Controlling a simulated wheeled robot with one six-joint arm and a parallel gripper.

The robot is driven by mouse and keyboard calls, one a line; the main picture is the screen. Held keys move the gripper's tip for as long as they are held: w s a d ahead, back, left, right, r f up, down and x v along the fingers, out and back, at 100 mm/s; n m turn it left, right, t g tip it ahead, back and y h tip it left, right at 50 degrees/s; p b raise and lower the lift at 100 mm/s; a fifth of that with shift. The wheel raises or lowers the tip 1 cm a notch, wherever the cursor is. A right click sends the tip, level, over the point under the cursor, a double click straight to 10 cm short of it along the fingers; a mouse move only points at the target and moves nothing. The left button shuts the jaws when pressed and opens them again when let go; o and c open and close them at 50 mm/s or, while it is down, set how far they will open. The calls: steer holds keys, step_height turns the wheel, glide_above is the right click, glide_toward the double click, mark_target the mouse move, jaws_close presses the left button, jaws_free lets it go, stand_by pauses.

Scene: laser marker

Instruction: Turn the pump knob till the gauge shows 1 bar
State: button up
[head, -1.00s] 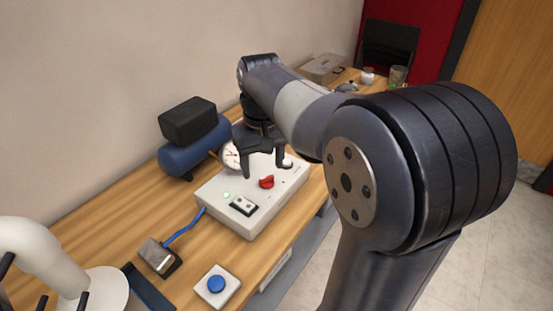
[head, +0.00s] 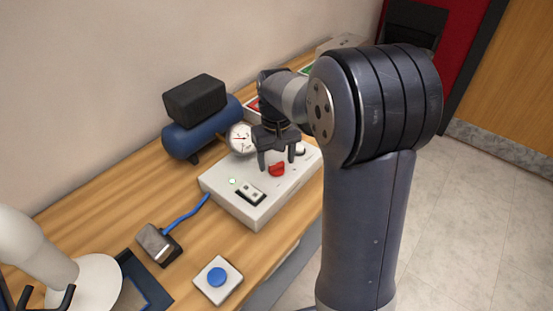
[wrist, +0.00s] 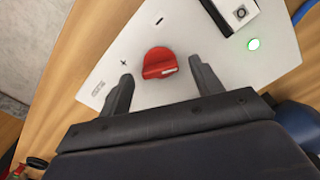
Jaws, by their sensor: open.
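The red pump knob (head: 277,169) sits on top of the white control box (head: 240,207). In the wrist view the knob (wrist: 160,63) lies between and ahead of the two fingers, with a white mark on its right side and plus and minus signs nearby. My gripper (head: 277,160) is open above the box, its fingers on either side of the knob; I see no contact. It also shows open in the wrist view (wrist: 160,88). The round white gauge (head: 241,138) stands behind the box; its dial is too small to read exactly.
A blue tank with a black block (head: 195,98) stands behind the box. A green light (wrist: 254,44) glows on the box. A blue button on a white base (head: 217,279), a small metal-and-black device (head: 158,244) and a white lamp-like stand (head: 88,287) are nearer on the table.

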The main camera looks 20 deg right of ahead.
steer(key=shift+f, duration=0.3)
steer(key=shift+c, duration=0.4)
steer(key=c, duration=0.9)
